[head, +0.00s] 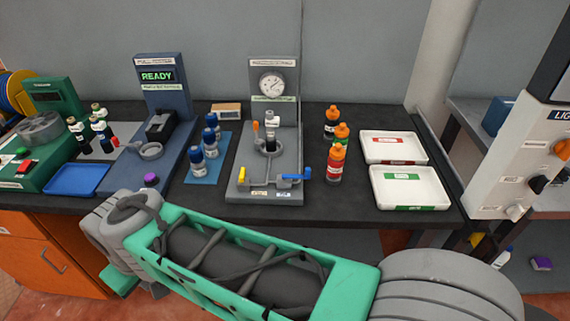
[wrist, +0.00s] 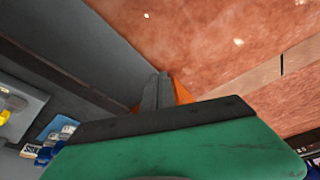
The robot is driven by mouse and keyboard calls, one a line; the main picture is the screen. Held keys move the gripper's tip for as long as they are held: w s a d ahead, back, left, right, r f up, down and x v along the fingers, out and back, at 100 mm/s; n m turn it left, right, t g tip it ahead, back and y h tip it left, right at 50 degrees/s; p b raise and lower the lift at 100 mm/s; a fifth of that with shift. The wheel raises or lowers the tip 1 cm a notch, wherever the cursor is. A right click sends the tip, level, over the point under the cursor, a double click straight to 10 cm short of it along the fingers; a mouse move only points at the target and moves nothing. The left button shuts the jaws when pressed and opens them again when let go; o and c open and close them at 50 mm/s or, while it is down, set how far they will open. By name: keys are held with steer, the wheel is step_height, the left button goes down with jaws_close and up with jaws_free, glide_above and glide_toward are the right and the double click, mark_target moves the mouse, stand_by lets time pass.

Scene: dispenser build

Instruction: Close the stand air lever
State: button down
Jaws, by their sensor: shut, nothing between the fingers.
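The grey stand (head: 240,160) with a round gauge (head: 272,84) is on the dark counter in the head view. It has a yellow lever (head: 242,177) at its front left, upright, and a blue lever (head: 295,177) at its front right, lying sideways. An orange-tipped lever (head: 255,129) stands further back. The labels are too small to read, so I cannot tell which lever is the air one. My gripper (wrist: 164,78) is shut and empty in the wrist view, over the floor side and away from the stand.
Blue-capped bottles (head: 197,160) stand left of the stand and orange- and green-capped bottles (head: 336,165) stand right of it. Two white trays (head: 410,205) lie further right. A blue device (head: 165,90) reads READY. My arm crosses in front of the counter.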

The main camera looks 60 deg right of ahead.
mark_target(303, 178)
steer(key=w+d+r+m+g+h+p, duration=0.1)
steer(key=d+r+m+h, duration=0.15)
steer(key=d+m, duration=0.6)
steer(key=w+d+r+m+g+h+p, duration=0.1)
steer(key=d+r+m, duration=0.3)
steer(key=d, duration=0.9)
steer(key=s+d+r+m+g, duration=0.1)
steer(key=s+d+m, duration=0.4)
steer(key=d, duration=0.3)
steer(key=s+d+r+m+g, duration=0.1)
steer(key=s+d+m+g, duration=0.1)
steer(key=s+d+m, duration=0.3)
steer(key=d+m, duration=0.1)
steer(key=d, duration=0.2)
steer(key=shift+r, duration=0.4)
steer(key=shift+m, duration=0.25)
